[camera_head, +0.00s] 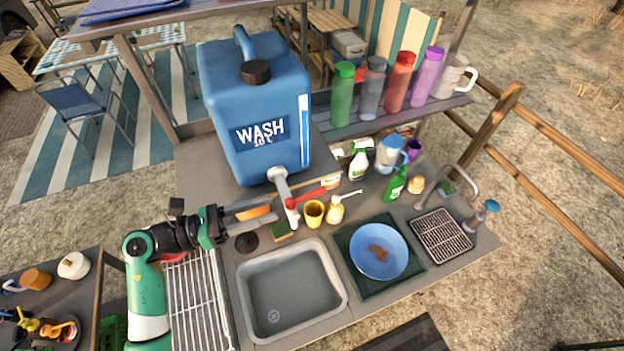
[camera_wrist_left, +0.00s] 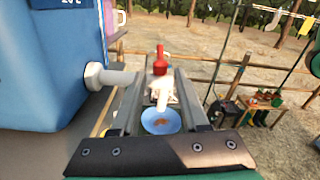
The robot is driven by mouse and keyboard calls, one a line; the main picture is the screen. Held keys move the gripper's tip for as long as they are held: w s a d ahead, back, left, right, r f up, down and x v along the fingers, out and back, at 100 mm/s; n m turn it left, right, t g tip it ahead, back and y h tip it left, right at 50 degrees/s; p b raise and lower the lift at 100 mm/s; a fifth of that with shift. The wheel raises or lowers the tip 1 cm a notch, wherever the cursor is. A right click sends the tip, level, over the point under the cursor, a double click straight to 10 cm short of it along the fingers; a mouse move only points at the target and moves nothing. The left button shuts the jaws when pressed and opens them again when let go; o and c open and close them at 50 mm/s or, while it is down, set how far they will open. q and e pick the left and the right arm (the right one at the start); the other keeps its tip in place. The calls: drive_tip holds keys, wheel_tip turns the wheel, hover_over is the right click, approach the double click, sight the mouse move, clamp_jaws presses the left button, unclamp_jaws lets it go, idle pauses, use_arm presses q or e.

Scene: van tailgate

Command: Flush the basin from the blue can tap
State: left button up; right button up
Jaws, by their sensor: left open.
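The blue can (camera_head: 255,100), marked WASH, stands upright behind the sink. I cannot tell whether any finger touches the tap. My right gripper is not in view.
A blue plate (camera_head: 400,262) with a brown stain lies right of the basin. A wire rack (camera_head: 197,300) is left. A curved faucet (camera_head: 465,178) stands far right.

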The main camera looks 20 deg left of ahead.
sight(313, 193)
use_arm(q)
drive_tip(key=p+x, duration=0.1)
drive_tip(key=x, duration=1)
drive_tip(key=shift+d, duration=0.15)
clamp_jaws()
idle(0.9)
